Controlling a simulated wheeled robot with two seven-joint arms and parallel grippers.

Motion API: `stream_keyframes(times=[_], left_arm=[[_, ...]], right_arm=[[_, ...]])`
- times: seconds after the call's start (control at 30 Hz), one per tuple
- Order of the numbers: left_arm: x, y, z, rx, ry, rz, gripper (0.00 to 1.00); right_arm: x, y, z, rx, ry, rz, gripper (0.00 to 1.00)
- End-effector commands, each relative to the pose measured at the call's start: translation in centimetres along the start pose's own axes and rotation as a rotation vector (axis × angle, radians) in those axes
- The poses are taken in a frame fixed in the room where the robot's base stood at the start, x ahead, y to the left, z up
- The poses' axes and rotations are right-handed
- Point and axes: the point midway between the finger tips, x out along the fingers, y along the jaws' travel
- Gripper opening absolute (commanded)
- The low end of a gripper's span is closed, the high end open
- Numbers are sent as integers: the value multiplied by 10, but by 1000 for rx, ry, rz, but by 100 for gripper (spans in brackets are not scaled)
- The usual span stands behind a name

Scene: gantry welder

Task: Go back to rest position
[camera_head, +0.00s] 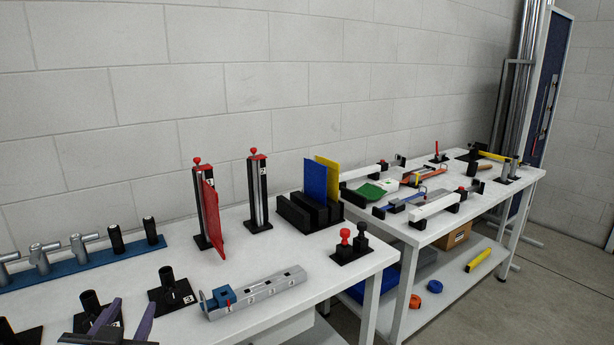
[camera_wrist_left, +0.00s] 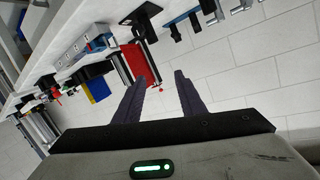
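My left gripper (camera_head: 122,322) shows at the bottom left of the head view, above the near white table (camera_head: 270,250). Its two dark fingers are spread apart with nothing between them. In the left wrist view the same gripper (camera_wrist_left: 162,82) is open, and the wall and a red plate (camera_wrist_left: 136,62) lie beyond the fingers. My right gripper is in neither view.
The near table holds a blue rail (camera_head: 85,262) with grey and black posts, a red plate (camera_head: 213,220) on a stand, a black rack (camera_head: 308,212) with blue and yellow plates, and a grey vise (camera_head: 255,295). A second table (camera_head: 510,185) with tools stands at right.

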Motion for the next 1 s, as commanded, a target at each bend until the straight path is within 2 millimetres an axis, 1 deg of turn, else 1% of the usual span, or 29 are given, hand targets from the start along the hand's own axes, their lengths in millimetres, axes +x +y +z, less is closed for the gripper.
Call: stream_keyframes(times=[0.03,0.17,0.27,0.3,0.37,0.4,0.47,0.5,0.6,0.7,0.8,1.0], left_arm=[[0,12,19,12,-33,33,37],[-5,46,74,39,-119,136,37],[-19,80,131,51,-202,241,37],[-29,94,156,51,-239,286,37],[-47,115,195,46,-292,353,37],[-61,128,218,38,-325,394,37],[-84,145,251,21,-370,449,37],[-99,155,271,8,-397,480,37],[-133,173,308,-26,-450,536,37],[-159,184,332,-51,-484,566,37],[-172,189,343,-67,-500,580,37],[-175,190,345,-69,-503,583,37]], right_arm=[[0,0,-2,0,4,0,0],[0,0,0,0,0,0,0],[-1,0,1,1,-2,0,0],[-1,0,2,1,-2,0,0],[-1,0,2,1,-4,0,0],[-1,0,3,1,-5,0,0],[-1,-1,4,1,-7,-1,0],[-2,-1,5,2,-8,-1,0],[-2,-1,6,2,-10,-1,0],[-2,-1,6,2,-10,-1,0],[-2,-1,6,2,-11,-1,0],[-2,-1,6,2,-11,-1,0]])
